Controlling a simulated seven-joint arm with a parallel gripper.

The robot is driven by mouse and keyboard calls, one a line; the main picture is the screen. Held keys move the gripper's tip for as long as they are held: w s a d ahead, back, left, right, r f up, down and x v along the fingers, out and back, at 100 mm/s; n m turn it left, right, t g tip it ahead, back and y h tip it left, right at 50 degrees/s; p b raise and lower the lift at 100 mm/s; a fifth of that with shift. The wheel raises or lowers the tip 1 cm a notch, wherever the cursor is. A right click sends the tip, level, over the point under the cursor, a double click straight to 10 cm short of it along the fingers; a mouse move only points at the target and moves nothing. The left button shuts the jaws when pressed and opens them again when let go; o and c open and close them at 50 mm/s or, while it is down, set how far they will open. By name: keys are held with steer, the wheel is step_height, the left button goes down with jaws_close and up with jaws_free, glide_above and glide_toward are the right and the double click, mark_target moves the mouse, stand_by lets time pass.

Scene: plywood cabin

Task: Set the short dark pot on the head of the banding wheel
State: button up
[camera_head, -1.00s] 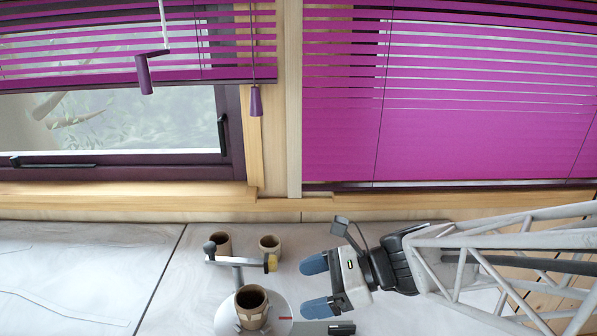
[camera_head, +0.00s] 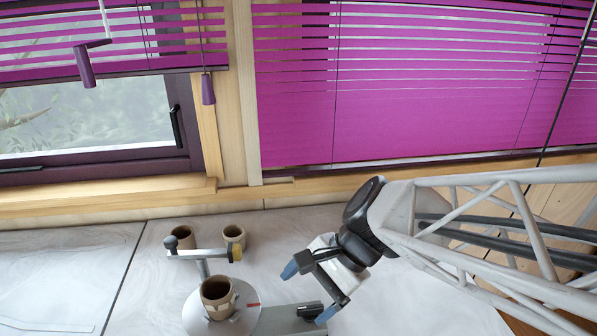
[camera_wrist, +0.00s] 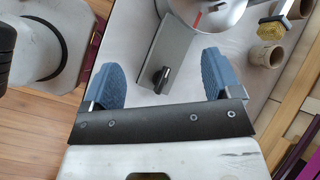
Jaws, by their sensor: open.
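A dark brown pot (camera_head: 182,238), the darkest one, stands at the back left on the worktop, partly hidden by the crossbar; I take it for the short dark pot. The banding wheel's round grey head (camera_head: 246,291) shows at the front, and in the wrist view (camera_wrist: 222,16) at the top. A tan pot with a dark inside (camera_head: 216,300) stands upright on that head. My gripper (camera_head: 308,292) is open and empty, right of the wheel and apart from every pot. In the wrist view its blue fingers (camera_wrist: 164,80) are spread over the grey base plate.
A lighter tan pot (camera_head: 235,238) stands right of the dark one. A post with a crossbar (camera_head: 205,254) and yellow pad (camera_head: 235,254) rises close in front of both. A grey plate (camera_head: 280,322) with a black knob (camera_head: 309,310) lies beside the wheel. The worktop left is clear.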

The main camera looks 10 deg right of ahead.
steer(key=s+d+r+n+t+h, duration=0.1)
steer(key=d+r+n+t+h, duration=0.2)
steer(key=d+n+h, duration=0.5)
steer(key=d+r+n, duration=0.1)
steer(key=d+n, duration=0.1)
steer(key=shift+s+d, duration=0.3)
steer(key=shift+s, duration=0.1)
